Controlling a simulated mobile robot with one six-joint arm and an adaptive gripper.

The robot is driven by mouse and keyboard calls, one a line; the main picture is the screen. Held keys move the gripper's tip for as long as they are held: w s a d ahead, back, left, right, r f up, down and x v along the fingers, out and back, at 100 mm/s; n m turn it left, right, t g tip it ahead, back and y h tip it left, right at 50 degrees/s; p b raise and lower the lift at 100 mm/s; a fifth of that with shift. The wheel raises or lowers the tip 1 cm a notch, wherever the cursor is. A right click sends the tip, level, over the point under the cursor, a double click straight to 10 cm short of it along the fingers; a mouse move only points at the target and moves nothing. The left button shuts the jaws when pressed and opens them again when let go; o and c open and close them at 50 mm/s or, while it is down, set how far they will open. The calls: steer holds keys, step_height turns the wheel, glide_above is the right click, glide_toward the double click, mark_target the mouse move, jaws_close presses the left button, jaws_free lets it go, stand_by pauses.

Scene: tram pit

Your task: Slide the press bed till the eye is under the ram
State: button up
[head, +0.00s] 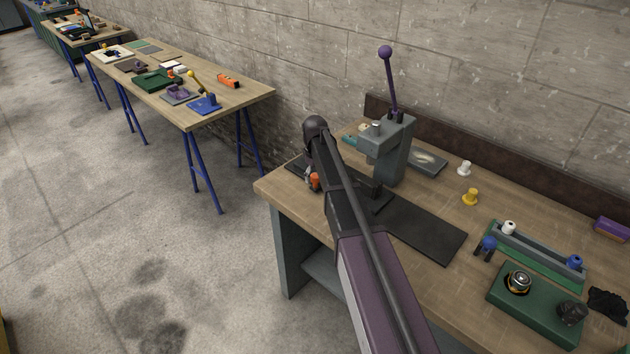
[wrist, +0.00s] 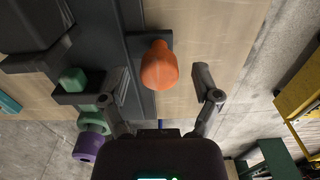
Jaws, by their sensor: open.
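The grey press (head: 395,155) stands on the bench with a purple-knobbed lever raised above it. Long dark plates (head: 425,228) lie at its foot; I cannot tell the sliding bed from its base. An orange knob (wrist: 160,68) stands at the edge of the dark plates; it also shows in the head view (head: 315,181). My gripper (wrist: 160,82) is open, with one finger on each side of the knob and visible gaps. A green piece (wrist: 73,80) sits in a dark block left of the left finger. My arm hides part of the bed, and I cannot make out the eye.
Yellow (head: 470,198) and white (head: 464,168) pegs stand right of the press. A green fixture (head: 535,315) lies at the bench's right. Another table (head: 240,97) with small items is at the back left. The floor left of the bench is clear.

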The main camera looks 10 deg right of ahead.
steer(key=shift+f, duration=0.25)
jaws_close()
steer(key=shift+s+d, duration=0.1)
